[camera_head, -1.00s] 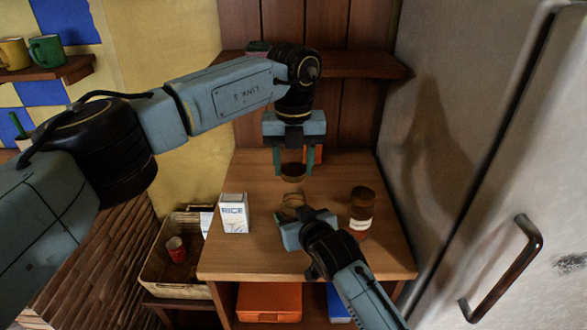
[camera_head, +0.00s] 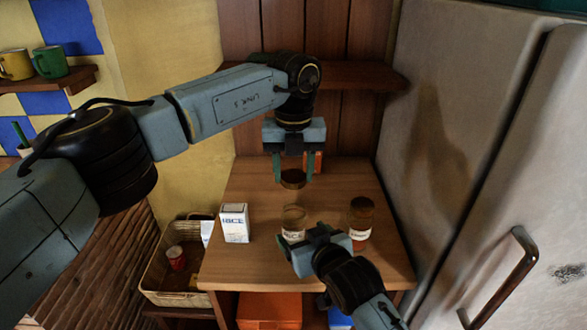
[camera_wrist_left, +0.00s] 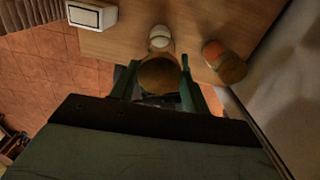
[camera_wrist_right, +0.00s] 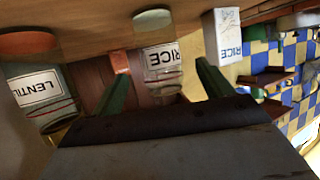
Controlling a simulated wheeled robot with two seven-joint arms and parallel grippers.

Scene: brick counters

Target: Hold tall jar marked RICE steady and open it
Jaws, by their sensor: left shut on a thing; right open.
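The tall glass jar marked RICE (camera_head: 293,220) stands upright and open-topped on the wooden table. It also shows in the right wrist view (camera_wrist_right: 163,68), upside down. My left gripper (camera_head: 292,172) is shut on the brown round lid (camera_head: 293,180), held above and behind the jar, apart from it. The lid also shows between the fingers in the left wrist view (camera_wrist_left: 160,74). My right gripper (camera_head: 304,240) is open and empty, in front of the jar; in the right wrist view its fingers (camera_wrist_right: 163,85) are spread with the jar beyond them.
A brown-lidded jar labelled LENTIL (camera_wrist_right: 40,92) stands right of the RICE jar, also in the head view (camera_head: 361,220). A white RICE box (camera_head: 235,223) stands left. A basket (camera_head: 165,268) sits below left. A refrigerator (camera_head: 450,130) borders the right side. The table's front left is clear.

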